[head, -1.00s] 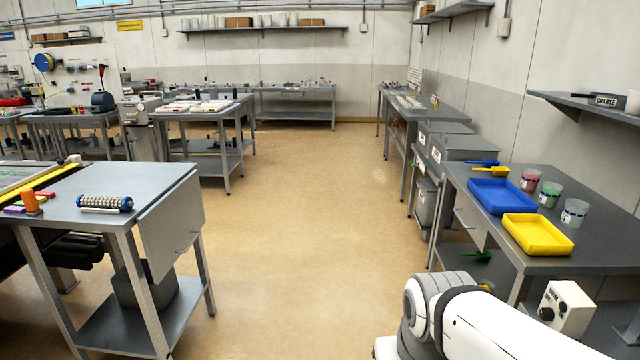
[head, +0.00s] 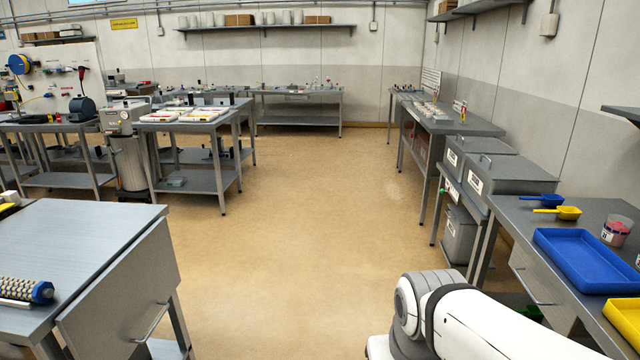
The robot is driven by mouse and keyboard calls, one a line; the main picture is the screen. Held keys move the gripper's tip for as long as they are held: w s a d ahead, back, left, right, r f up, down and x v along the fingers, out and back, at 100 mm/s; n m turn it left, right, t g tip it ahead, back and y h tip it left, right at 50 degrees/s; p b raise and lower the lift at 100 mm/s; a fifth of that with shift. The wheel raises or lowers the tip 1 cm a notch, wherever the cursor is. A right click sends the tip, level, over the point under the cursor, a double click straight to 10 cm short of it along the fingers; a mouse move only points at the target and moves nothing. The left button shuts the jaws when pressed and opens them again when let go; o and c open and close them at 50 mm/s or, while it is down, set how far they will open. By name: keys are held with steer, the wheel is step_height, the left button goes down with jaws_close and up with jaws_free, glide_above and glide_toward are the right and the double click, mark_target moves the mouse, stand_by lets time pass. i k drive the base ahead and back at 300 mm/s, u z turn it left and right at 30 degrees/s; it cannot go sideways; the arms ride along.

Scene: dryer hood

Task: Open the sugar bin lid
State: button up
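Several grey bins with flat lids and small white labels stand on a rack at the right. A nearer upper bin (head: 512,174) and a farther upper bin (head: 482,145) sit side by side, and a lower bin (head: 460,236) is beneath them. The lids that show look closed, with a handle on top. The label print is too small to read, so I cannot tell which one is the sugar bin. My white arm shows at the bottom right, well short of the bins. My gripper is out of view.
A table at the right holds a blue tray (head: 585,260), a yellow tray (head: 628,318), scoops (head: 558,212) and a cup (head: 616,231). A steel table (head: 80,250) with a side flap stands at the left. The tan floor (head: 300,220) between is clear.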

mark_target(496, 167)
steer(key=z, duration=0.15)
steer(key=i, duration=1.55)
steer(key=z, duration=0.55)
steer(key=i, duration=1.55)
steer(key=z, duration=0.5)
steer(key=i, duration=1)
steer(key=z, duration=0.25)
